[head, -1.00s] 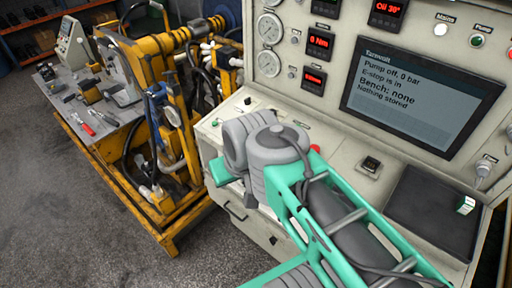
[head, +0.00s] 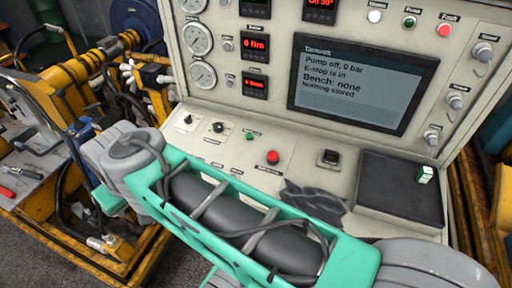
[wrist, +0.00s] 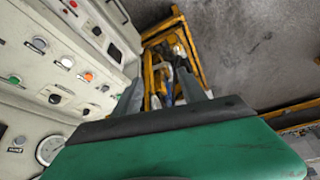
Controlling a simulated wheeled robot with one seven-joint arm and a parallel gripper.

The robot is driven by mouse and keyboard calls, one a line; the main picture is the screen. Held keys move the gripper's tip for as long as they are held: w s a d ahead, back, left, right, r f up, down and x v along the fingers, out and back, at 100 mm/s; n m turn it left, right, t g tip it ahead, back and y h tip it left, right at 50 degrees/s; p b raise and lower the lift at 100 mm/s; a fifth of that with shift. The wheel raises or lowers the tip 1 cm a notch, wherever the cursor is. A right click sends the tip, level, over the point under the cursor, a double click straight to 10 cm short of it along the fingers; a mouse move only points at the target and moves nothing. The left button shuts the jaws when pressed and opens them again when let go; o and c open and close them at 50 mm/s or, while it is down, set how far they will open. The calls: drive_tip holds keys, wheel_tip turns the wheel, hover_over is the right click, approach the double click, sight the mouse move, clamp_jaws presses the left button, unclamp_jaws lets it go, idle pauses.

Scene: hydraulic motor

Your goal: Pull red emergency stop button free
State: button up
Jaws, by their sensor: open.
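The red emergency stop button (head: 272,157) sits on the sloped desk of the cream console, below the screen and right of a small green button. It is uncovered in the head view, with my arm just in front of and below it. The screen (head: 362,84) reads "E-stop is in" and "Pump off, 0 bar". My gripper (wrist: 161,88) shows in the wrist view as two grey fingers apart with nothing between them. They point toward the floor and a yellow frame, away from the button. In the head view I cannot make out the fingers.
Knobs (head: 218,127) and a small black switch (head: 330,157) flank the button. A dark pad (head: 401,191) with a green-white item lies at right. Gauges (head: 198,39) stand at left. A yellow machine frame (head: 75,240) is left of the console.

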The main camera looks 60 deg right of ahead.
drive_tip(key=shift+o, duration=0.6)
drive_tip(key=d+f+m+h+b, duration=0.1)
drive_tip(key=d+m+b, duration=0.1)
drive_tip(key=d, duration=0.5)
drive_tip(key=d+f+m+g+h+b, duration=0.1)
drive_tip(key=d+f+m+b, duration=0.1)
drive_tip(key=d+m, duration=0.2)
drive_tip(key=d, duration=0.3)
drive_tip(key=shift+d, duration=0.3)
drive_tip(key=m+g+h+b, duration=0.2)
drive_tip(key=m+g+b, duration=0.3)
drive_tip(key=m, duration=0.6)
approach(273, 155)
drive_tip(key=f+t+b, duration=0.1)
drive_tip(key=x, duration=0.5)
drive_tip(key=p+x, duration=0.1)
drive_tip(key=x, duration=0.1)
drive_tip(key=shift+s+d+f, duration=0.15)
drive_tip(key=shift+s+d, duration=0.2)
clamp_jaws()
